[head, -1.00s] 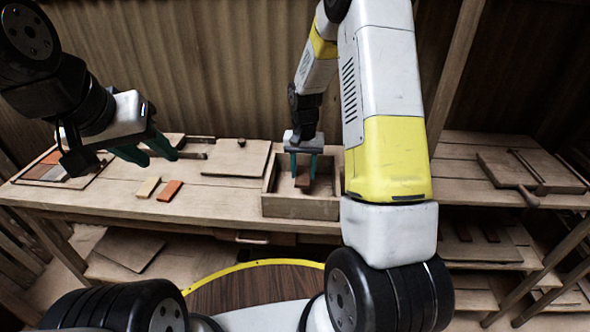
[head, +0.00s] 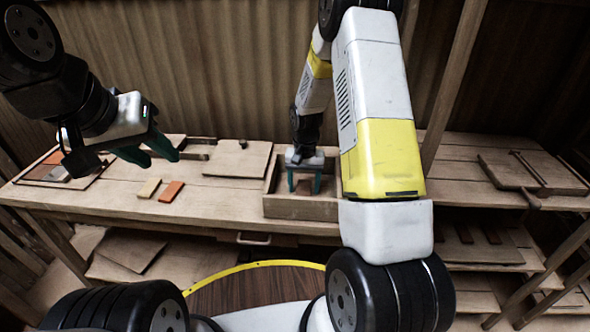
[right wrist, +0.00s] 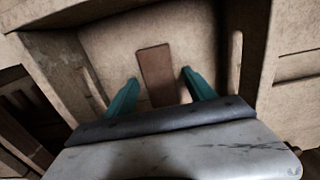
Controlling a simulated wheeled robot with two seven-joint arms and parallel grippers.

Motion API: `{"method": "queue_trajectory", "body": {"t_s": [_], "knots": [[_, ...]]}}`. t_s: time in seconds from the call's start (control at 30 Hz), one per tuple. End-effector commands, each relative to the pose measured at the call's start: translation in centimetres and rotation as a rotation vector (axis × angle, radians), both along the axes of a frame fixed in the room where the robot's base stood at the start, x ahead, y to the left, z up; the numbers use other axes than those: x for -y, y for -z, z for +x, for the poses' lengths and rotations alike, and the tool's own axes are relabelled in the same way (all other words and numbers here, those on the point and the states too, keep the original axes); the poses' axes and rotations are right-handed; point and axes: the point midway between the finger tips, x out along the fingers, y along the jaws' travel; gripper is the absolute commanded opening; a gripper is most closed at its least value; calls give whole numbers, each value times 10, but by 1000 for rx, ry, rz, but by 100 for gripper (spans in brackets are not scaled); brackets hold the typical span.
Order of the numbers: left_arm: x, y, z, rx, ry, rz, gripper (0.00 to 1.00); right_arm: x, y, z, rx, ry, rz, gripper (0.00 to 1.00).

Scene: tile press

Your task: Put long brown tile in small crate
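The small crate (head: 290,208) is an open wooden box at the table's front edge. My right gripper (head: 304,188) reaches down into it from above. In the right wrist view the long brown tile (right wrist: 156,72) lies flat on what appears to be the crate floor (right wrist: 203,48). The right gripper (right wrist: 160,92) has its teal fingers spread, one on each side of the tile, with a gap to each. My left gripper (head: 153,150) hangs empty above the left part of the table, its fingers apart.
A pale tile (head: 149,188) and an orange tile (head: 171,191) lie on the table left of the crate. A tray of coloured tiles (head: 95,175) is at the far left. A wooden board with a knob (head: 235,160) lies behind. A hinged wooden press (head: 520,170) stands right.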

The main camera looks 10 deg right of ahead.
Motion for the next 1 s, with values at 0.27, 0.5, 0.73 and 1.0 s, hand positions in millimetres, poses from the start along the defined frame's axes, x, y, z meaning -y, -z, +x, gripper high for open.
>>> {"method": "queue_trajectory", "body": {"t_s": [0.27,0.5,0.73,1.0], "knots": [[0,0,0,0,0,0,36,0,-2,0,0,0,0,63],[0,0,0,0,0,0,36,0,-35,1,5,0,1,63],[0,0,0,0,0,0,36,0,-85,1,5,1,1,63],[0,0,0,0,0,0,36,0,-120,0,2,-1,0,63]]}}
